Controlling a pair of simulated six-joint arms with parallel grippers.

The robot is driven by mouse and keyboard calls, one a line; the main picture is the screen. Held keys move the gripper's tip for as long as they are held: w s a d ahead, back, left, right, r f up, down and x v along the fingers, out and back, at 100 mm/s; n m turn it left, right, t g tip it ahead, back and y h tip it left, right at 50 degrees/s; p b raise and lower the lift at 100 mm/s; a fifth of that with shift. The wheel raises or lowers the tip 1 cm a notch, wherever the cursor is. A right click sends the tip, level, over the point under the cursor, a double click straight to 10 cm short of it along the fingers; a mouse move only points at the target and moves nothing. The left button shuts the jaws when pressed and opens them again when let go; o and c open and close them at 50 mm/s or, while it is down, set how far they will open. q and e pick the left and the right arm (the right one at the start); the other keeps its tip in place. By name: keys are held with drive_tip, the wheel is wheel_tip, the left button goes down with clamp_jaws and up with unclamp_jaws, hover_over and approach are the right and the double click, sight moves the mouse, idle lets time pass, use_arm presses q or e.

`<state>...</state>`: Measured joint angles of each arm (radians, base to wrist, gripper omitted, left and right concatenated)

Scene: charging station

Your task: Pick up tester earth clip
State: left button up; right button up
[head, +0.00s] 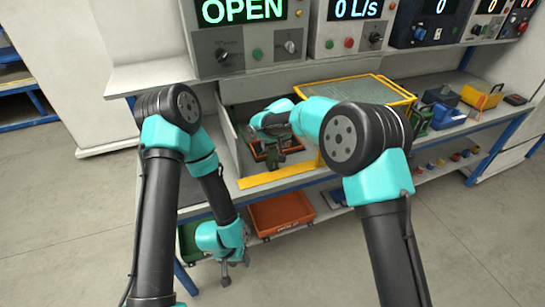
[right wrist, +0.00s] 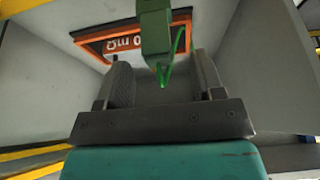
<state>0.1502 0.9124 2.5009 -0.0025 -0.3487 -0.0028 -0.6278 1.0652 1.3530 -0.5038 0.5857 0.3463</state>
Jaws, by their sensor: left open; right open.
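The tester earth clip looks to be the green block-shaped part (right wrist: 155,28) with a bright green loop, seen in the right wrist view. It lies ahead of my right gripper (right wrist: 163,80), in line with the gap between the two dark fingers. The fingers are open; I cannot tell whether either touches it. In the head view my right gripper (head: 274,158) is low over the grey bay, above an orange-framed panel (head: 259,151). My left gripper (head: 226,277) is open and empty, hanging low in front of the bench, left of the orange bin.
The orange-framed panel (right wrist: 92,40) with white lettering lies behind the green part. The bay has grey walls and a yellow front strip (head: 275,176). An orange bin (head: 282,212) sits on the lower shelf.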

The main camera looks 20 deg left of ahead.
sight(273, 147)
drive_tip(key=shift+x, duration=2.6)
drive_tip(key=shift+d, duration=0.1)
drive_tip(key=c, duration=1)
